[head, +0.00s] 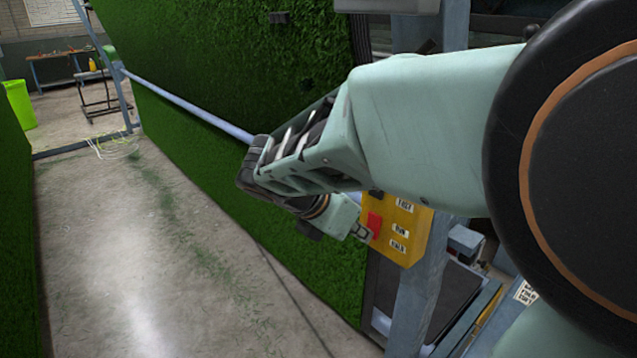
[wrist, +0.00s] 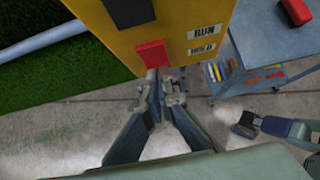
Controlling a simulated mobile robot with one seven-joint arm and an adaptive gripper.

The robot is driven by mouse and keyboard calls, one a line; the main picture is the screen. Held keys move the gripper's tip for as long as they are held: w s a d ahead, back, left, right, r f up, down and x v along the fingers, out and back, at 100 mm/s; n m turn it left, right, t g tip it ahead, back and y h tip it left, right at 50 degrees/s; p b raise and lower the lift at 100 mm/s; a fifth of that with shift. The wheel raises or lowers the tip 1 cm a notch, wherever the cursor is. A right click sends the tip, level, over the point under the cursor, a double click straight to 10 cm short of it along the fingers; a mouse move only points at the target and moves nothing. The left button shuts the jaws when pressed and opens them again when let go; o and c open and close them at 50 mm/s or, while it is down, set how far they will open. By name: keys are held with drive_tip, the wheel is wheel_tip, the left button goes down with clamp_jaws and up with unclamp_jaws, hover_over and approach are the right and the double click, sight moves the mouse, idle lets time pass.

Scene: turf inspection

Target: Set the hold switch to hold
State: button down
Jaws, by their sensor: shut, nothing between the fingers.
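A yellow switch box (head: 408,243) is fixed to a grey post, right of centre in the head view. It carries a red switch handle (head: 374,222) and white labels, among them RUN (head: 400,230) and HOLD (head: 397,246). In the wrist view the box (wrist: 172,22) fills the top, with the red handle (wrist: 152,54) at its lower edge, left of the labels. I cannot tell which label the handle lines up with. My gripper (head: 361,232) is shut and empty. In the wrist view its fingertips (wrist: 162,84) are just below the handle; contact is unclear.
A green turf sheet (head: 225,70) hangs behind my arm, with a pale bar (head: 185,103) across it. The grey post (head: 418,300) stands beside the box. A blue-grey cart (wrist: 265,60) with a red item is at right in the wrist view. The concrete floor (head: 140,270) at left is open.

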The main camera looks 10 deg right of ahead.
drive_tip(key=shift+w+d+f+t+h+b, duration=0.15)
drive_tip(key=shift+f+t+h+b, duration=0.2)
drive_tip(key=shift+b, duration=0.45)
drive_tip(key=shift+r, duration=0.25)
drive_tip(key=shift+r+p, duration=0.1)
drive_tip(key=shift+p, duration=0.25)
drive_tip(key=shift+r+p, duration=0.75)
drive_tip(key=shift+p, duration=0.05)
